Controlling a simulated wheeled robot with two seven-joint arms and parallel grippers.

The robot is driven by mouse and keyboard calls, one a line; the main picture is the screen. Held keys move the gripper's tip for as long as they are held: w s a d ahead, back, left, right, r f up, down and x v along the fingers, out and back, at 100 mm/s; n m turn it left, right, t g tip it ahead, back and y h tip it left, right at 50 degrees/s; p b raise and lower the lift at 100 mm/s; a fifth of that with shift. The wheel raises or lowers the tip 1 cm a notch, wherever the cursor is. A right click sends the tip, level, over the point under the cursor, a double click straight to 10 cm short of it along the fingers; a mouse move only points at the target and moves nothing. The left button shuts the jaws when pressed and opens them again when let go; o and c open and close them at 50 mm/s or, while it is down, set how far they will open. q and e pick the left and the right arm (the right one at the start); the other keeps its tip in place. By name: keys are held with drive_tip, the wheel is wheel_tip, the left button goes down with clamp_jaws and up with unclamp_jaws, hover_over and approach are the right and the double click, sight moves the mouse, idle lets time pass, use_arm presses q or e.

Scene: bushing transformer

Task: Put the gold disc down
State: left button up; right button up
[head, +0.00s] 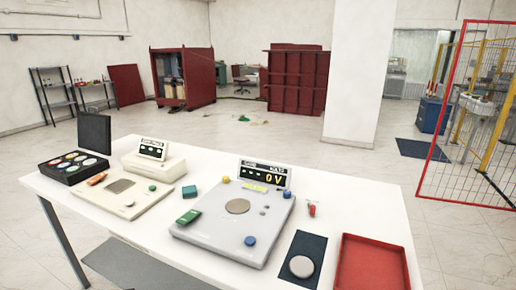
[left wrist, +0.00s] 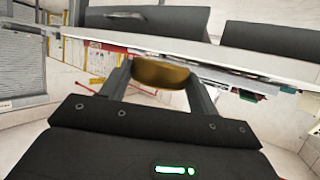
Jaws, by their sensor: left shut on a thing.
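The gold disc (left wrist: 161,75) shows in the left wrist view, held edge-on between the two fingers of my left gripper (left wrist: 160,80). The gripper is shut on it, with one finger on each side. The white table (left wrist: 240,70) shows behind the disc as a slanted band; I cannot tell the gap between them. Neither gripper shows in the head view, and my right gripper is in no view. In the head view, a grey meter (head: 232,228) with a round brownish plate (head: 237,206) and a display reading "0V" stands on the table (head: 140,232).
A cream device (head: 127,203) and a black case (head: 73,166) of coloured discs stand at the left. A dark mat (head: 310,246) bearing a pale disc (head: 301,266) and a red tray (head: 372,268) are at the right.

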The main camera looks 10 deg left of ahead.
use_arm(q)
drive_tip(key=w+d+r, duration=0.3)
drive_tip(key=d+r, duration=0.1)
drive_tip(key=r, duration=0.1)
drive_tip(key=shift+w+d+r+m+g+h, duration=0.2)
drive_tip(key=shift+d+m+g+h, duration=0.1)
drive_tip(key=shift+m+g, duration=0.1)
